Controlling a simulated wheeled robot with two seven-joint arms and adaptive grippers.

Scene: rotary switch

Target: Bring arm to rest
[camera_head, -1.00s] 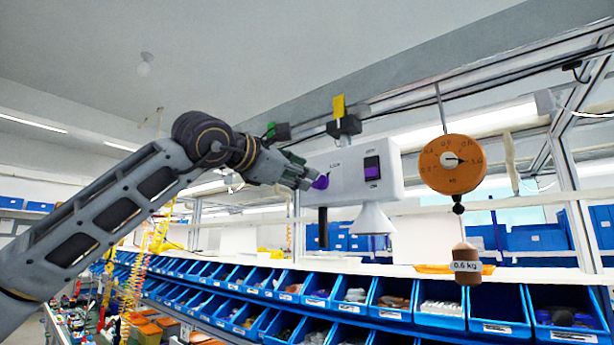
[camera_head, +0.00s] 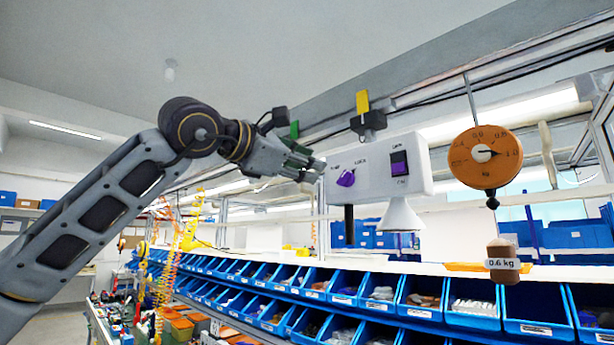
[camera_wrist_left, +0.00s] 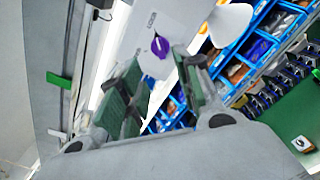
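My left gripper (camera_head: 314,168) is at the left end of a white box (camera_head: 375,178), its fingertips a short way left of the purple rotary knob (camera_head: 346,178). In the left wrist view the two green-padded fingers (camera_wrist_left: 160,70) stand apart with nothing between them. The knob (camera_wrist_left: 160,46) shows there beyond the fingertips, clear of them. My right gripper is not in view.
A white cone (camera_head: 401,216) and a black rod (camera_head: 349,225) hang below the box. An orange dial scale (camera_head: 485,157) hangs at right, with a 0.6 kg weight (camera_head: 502,262) beneath. Rows of blue bins (camera_head: 415,310) line the shelf below. The space above my arm is clear.

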